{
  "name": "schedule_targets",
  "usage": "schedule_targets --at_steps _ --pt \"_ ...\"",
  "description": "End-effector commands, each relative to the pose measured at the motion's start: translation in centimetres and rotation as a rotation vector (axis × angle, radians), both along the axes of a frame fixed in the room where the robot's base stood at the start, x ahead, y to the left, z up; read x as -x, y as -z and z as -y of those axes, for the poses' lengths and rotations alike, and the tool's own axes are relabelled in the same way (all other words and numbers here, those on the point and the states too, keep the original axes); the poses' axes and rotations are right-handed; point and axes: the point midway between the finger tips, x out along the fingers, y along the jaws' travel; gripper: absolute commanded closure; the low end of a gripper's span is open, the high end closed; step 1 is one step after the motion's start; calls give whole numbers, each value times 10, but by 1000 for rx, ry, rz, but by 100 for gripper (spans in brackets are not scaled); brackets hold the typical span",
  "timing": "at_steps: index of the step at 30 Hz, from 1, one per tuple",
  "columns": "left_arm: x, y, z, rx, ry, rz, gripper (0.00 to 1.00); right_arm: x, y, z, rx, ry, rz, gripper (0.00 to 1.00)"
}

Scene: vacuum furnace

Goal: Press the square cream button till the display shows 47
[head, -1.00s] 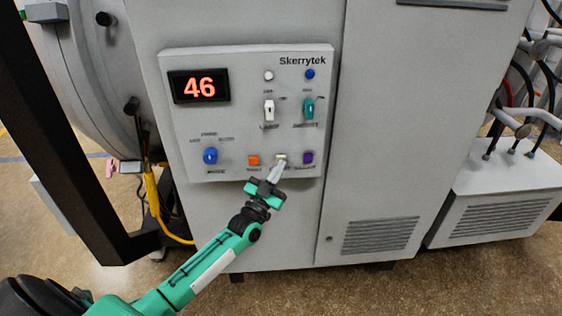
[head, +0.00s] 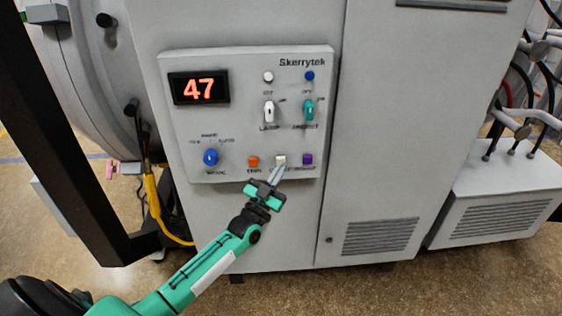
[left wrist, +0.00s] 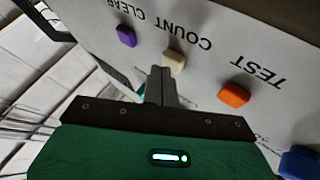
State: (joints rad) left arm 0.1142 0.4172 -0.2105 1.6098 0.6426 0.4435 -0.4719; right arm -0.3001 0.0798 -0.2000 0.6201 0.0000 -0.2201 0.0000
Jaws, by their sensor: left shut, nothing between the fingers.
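The display (head: 199,87) on the panel reads 47 in orange digits. The square cream button (head: 281,159) sits in the panel's bottom row between an orange and a purple button. In the left wrist view the cream button (left wrist: 174,60) is by the word COUNT. My left gripper (head: 277,170) is shut and empty, its tips just below the cream button in the head view. In the left wrist view the fingertips (left wrist: 161,71) are close to the button; I cannot tell whether they touch it. My right gripper is not in view.
The orange button (head: 253,161) and purple button (head: 307,159) flank the cream one closely. Above are two toggle switches, white (head: 268,112) and green (head: 308,111). A blue knob (head: 210,157) is at left. A dark post (head: 62,130) stands left of the cabinet.

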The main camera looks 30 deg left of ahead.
Motion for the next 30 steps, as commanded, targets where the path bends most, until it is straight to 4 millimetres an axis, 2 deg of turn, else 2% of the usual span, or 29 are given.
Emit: schedule_targets --at_steps 6,17,30 --pt "9 -1 5 1 1 1 100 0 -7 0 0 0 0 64" --pt "12 -1 8 1 0 0 100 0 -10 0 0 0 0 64" --pt "47 -2 29 1 0 0 100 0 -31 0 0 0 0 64"
